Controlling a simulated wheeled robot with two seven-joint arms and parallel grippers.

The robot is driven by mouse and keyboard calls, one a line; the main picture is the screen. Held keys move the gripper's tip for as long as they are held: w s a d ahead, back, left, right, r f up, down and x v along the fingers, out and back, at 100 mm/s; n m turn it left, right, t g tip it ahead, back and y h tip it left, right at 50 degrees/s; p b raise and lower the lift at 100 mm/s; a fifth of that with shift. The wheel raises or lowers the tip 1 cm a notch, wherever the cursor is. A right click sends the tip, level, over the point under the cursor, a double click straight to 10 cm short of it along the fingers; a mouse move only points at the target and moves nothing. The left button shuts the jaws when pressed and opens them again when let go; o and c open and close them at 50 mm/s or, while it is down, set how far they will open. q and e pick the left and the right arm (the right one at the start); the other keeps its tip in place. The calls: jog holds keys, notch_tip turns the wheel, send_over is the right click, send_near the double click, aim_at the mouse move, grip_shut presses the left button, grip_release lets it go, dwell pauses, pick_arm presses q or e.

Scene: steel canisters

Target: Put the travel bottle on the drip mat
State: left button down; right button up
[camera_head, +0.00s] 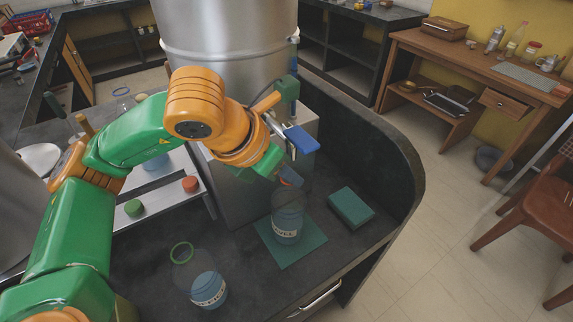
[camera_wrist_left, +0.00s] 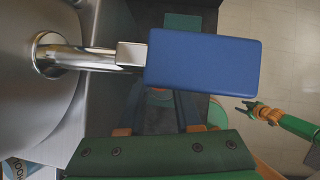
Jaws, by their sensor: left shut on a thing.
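The travel bottle (camera_head: 287,228) is clear, with blue contents and a lettered label, and stands upright over the drip mat (camera_head: 297,253), a flat teal square. I cannot tell whether its base touches the mat. My left gripper (camera_head: 288,180) is shut on its upper part from above. In the left wrist view the blue tap handle (camera_wrist_left: 203,62) hides most of the space before the fingers. My right gripper (camera_wrist_left: 246,109) shows small at the right of that view, its prongs apart and empty, away from the bottle.
A steel tank (camera_head: 225,35) with a spout and a blue tap handle (camera_head: 301,139) stands close by my left gripper. A green block (camera_head: 351,207) lies right of the mat. A similar jar (camera_head: 208,289) stands at the front left. A raised curved counter rim (camera_head: 405,165) bounds the right.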

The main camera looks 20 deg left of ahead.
pick_arm(q)
jog(key=c, duration=0.6)
grip_release()
jog(key=shift+d, duration=0.1)
jog(key=v, duration=1.2)
